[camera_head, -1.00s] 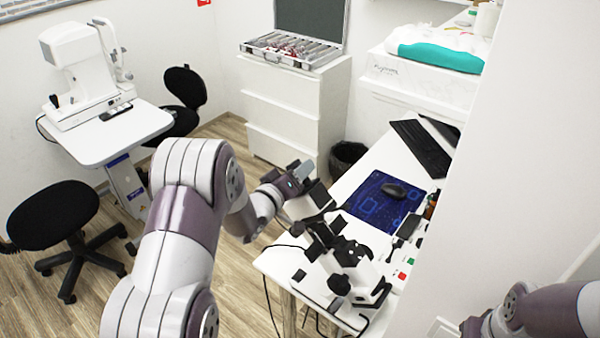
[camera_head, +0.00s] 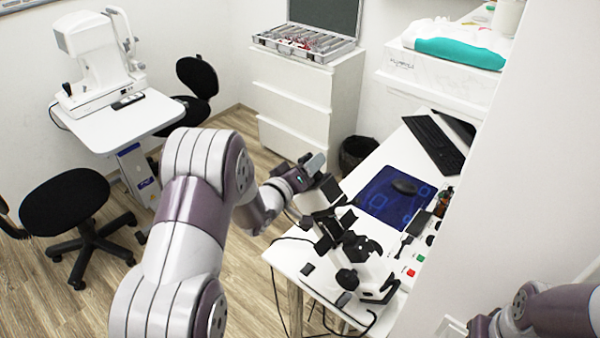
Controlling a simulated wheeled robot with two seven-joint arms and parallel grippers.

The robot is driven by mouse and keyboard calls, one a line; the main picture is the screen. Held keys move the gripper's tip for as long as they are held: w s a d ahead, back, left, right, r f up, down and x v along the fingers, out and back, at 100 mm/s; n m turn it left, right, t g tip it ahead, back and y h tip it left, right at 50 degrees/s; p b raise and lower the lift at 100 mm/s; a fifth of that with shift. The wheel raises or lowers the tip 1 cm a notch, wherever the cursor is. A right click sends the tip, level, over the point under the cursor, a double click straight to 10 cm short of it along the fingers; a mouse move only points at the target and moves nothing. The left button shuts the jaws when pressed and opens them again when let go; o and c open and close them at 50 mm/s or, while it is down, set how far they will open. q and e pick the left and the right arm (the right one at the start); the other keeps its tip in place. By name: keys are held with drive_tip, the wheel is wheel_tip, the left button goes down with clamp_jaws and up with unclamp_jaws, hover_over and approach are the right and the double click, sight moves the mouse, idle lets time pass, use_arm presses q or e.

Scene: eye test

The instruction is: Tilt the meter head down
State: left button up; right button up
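The meter (camera_head: 352,248), a white and black device with dark knobs, stands on the white desk at lower middle.
The white desk (camera_head: 340,302) also bears a blue mat (camera_head: 378,200), a mouse (camera_head: 404,186) and a keyboard (camera_head: 434,143). A black bin (camera_head: 357,150) stands behind it. A wall closes off the right side. Black stools and open floor lie left.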

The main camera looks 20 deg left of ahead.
use_arm(q)
drive_tip(key=b+v, duration=0.2)
drive_tip(key=v, duration=1)
drive_tip(key=shift+s, duration=0.2)
drive_tip(key=s+a+f+m+g+y, duration=0.3)
drive_tip(key=s+a+f+g+y, duration=0.15)
drive_tip(key=s+f+g, duration=0.65)
drive_tip(key=s+d+r+m+g+h, duration=0.1)
drive_tip(key=s+d+m+g, duration=0.3)
drive_tip(key=d, duration=0.8)
drive_tip(key=shift+s+r, duration=0.3)
drive_tip(key=shift+s, duration=0.05)
